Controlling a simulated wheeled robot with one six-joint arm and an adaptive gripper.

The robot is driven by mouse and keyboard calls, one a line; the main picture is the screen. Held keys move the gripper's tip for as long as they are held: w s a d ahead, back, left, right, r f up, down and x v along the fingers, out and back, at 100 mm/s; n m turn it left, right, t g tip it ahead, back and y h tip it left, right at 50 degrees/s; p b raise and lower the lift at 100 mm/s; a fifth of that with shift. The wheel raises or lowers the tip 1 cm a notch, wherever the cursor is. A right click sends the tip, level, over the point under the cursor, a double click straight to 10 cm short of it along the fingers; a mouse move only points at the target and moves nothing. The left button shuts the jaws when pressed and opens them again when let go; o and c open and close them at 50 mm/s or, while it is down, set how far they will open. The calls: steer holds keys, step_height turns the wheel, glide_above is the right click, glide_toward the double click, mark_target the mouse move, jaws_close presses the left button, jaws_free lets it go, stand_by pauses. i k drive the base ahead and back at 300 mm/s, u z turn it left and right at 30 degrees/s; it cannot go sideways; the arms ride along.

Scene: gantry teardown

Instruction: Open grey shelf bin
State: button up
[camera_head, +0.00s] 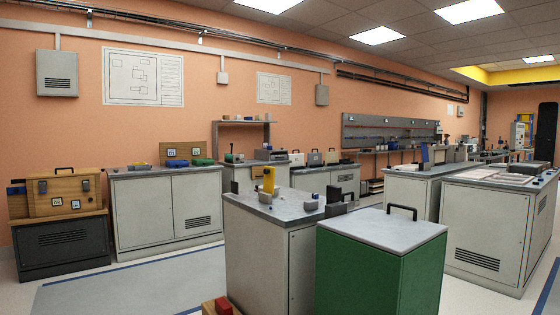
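I cannot tell for sure which thing is the grey shelf bin. Small grey and pale cases with dark handles stand on the back counter, among them a grey case (315,158). A grey box-like part (340,208) stands on the near grey workbench, partly behind the green cabinet. My gripper is not in view.
A green cabinet (375,275) with a grey top and black handle (402,211) stands close in front, beside the grey workbench (250,250). More grey cabinets (165,210) line the back wall. Open floor (140,285) lies at the left front.

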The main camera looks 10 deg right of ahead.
mark_target(274, 157)
steer(key=u, duration=0.7)
steer(key=i, duration=7.1)
steer(key=z, duration=3.05)
steer(key=i, duration=0.8)
steer(key=z, duration=0.05)
